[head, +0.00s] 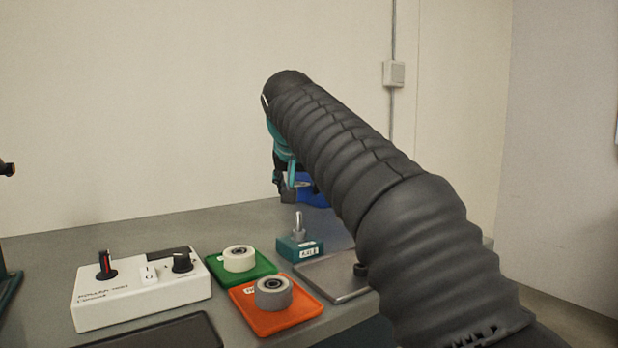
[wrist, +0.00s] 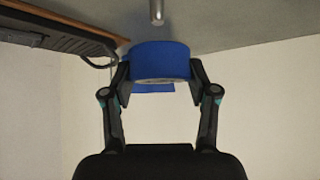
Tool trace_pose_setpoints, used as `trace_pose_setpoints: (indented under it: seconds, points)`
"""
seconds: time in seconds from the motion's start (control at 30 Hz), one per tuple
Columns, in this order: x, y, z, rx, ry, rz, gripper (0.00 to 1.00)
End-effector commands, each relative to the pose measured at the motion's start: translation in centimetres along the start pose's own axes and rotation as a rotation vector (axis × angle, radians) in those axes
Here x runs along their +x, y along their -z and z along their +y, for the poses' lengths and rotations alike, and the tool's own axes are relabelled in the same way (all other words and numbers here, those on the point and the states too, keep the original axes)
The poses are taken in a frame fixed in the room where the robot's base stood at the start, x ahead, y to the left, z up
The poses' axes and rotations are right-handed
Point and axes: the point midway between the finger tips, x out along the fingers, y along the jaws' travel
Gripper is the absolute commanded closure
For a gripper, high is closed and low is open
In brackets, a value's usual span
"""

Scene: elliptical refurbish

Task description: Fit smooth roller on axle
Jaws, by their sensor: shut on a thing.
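My gripper (wrist: 160,75) is shut on a blue roller (wrist: 165,60), one finger on each side of it. The axle (head: 299,222) is a short upright metal pin on a teal block (head: 298,247) with a white label. In the wrist view the axle's metal end (wrist: 157,10) shows at the top edge, apart from the roller and roughly in line with it.
A cream roller (head: 239,259) sits on a green tray (head: 265,266). A grey roller (head: 273,292) sits on an orange tray (head: 300,312). A grey metal plate (head: 330,279) lies right of them. A white control box (head: 140,292) stands left. A blue object (head: 318,198) shows beside my gripper.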

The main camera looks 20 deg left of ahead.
Motion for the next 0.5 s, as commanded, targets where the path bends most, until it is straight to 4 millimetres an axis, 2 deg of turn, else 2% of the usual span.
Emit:
trace_pose_setpoints:
  seconds: [0.27,0.5]
  points:
    - [1.0,-1.1,-0.1,-0.002,0.001,-0.001,0.80]
    - [3.0,-3.1,-0.2,-0.003,0.003,0.000,0.80]
